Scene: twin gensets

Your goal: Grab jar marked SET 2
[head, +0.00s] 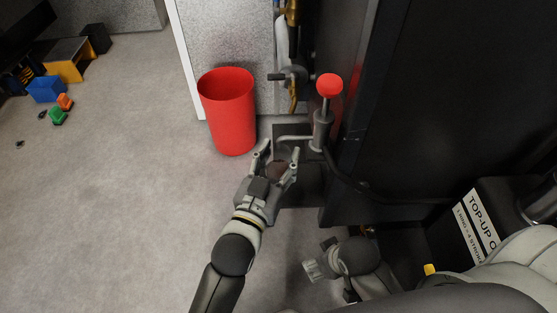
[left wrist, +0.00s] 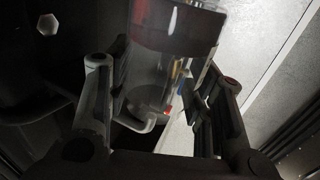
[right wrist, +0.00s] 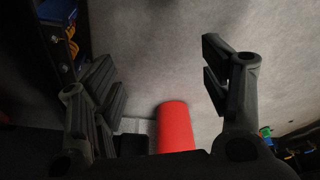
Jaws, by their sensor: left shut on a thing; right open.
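A clear jar (left wrist: 150,78) with a dark red band or contents stands between the fingers of my left gripper (left wrist: 165,90) in the left wrist view. My left gripper (head: 280,152) is shut on it, just under the spout of a red-knobbed hand pump (head: 323,125). In the head view the jar is mostly hidden by the gripper. I cannot read any SET 2 mark on it. My right gripper (head: 315,268) is low in the head view; in the right wrist view the right gripper (right wrist: 165,75) is open and empty.
A red bin (head: 228,118) stands on the floor left of the pump; it also shows in the right wrist view (right wrist: 174,128). A dark cabinet (head: 440,90) fills the right side. A labelled top-up box (head: 477,225) sits lower right.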

